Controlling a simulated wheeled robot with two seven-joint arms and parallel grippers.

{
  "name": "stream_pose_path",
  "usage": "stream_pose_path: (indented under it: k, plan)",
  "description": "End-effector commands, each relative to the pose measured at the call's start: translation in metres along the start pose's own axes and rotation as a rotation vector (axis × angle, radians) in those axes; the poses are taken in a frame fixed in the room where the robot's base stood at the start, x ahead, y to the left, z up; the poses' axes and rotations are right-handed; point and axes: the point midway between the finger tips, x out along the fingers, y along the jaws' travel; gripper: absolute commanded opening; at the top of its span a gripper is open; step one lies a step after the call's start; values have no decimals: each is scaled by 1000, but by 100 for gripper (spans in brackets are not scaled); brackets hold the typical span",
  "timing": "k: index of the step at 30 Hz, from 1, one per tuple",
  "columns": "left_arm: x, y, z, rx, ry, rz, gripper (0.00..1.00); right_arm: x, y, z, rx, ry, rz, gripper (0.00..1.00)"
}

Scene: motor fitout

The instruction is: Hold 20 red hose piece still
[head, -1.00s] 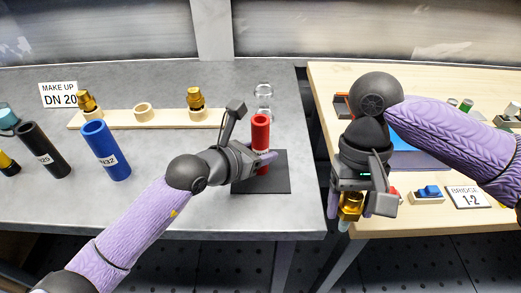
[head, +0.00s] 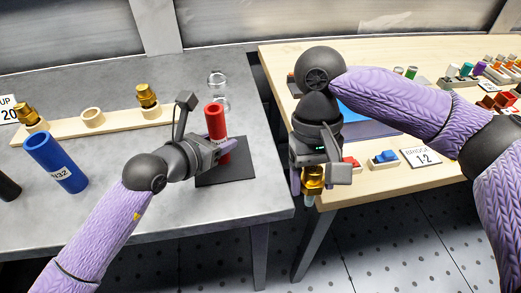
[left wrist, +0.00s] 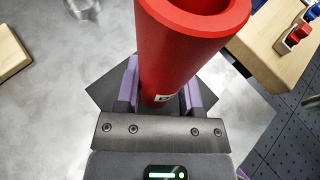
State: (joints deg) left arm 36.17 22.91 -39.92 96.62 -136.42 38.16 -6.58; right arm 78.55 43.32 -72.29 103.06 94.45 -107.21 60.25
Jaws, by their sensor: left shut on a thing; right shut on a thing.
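The red hose piece (head: 215,122) stands upright on a dark square mat (head: 238,174) on the grey table. My left gripper (head: 222,150) is shut on it from the side. In the left wrist view the red hose (left wrist: 185,55) rises between the two fingers, its open round end towards the camera. My right gripper (head: 314,188) points down at the gap between the two tables. It is shut on a gold fitting (head: 313,178), whose lower part is hard to make out.
A blue hose (head: 58,163) labelled 32 stands to the left. A pale wooden rack (head: 68,128) holds gold fittings behind it. A clear glass-like piece (head: 218,82) stands behind the mat. The wooden table (head: 385,187) at right carries small coloured parts and a "BRIDGE 1-2" sign (head: 421,158).

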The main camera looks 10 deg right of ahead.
Motion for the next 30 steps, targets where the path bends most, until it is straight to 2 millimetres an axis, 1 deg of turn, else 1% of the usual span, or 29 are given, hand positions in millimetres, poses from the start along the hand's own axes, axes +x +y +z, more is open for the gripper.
stream_pose_path:
  k: [2,4,5,8,14,15,17,18,19,21,24,27,30]
  plan:
    - [0,0,0,0,0,0,0,-3,-3,-4,-43,5,13,15]
    - [0,0,0,0,0,0,0,-10,-9,-11,-142,12,45,15]
    - [0,0,0,0,0,0,0,-14,-12,-15,-203,16,63,15]
    - [0,0,0,0,0,0,0,-31,-26,-32,-466,33,142,15]
    - [0,0,0,0,0,0,0,-74,-58,-64,-1117,63,317,15]
    - [0,0,0,0,0,0,0,-84,-64,-70,-1261,68,352,15]
    - [0,0,0,0,0,0,0,-98,-75,-76,-1484,73,400,15]
    - [0,0,0,0,0,0,0,-109,-81,-80,-1632,75,432,15]
    - [0,0,0,0,0,0,0,-117,-86,-83,-1742,76,455,15]
    - [0,0,0,0,0,0,0,-135,-97,-88,-2000,74,504,15]
    - [0,0,0,0,0,0,0,-160,-113,-90,-2338,65,560,15]
    - [0,0,0,0,0,0,0,-178,-126,-90,-2608,49,599,15]
    - [0,0,0,0,0,0,0,-190,-134,-89,-2785,32,620,15]
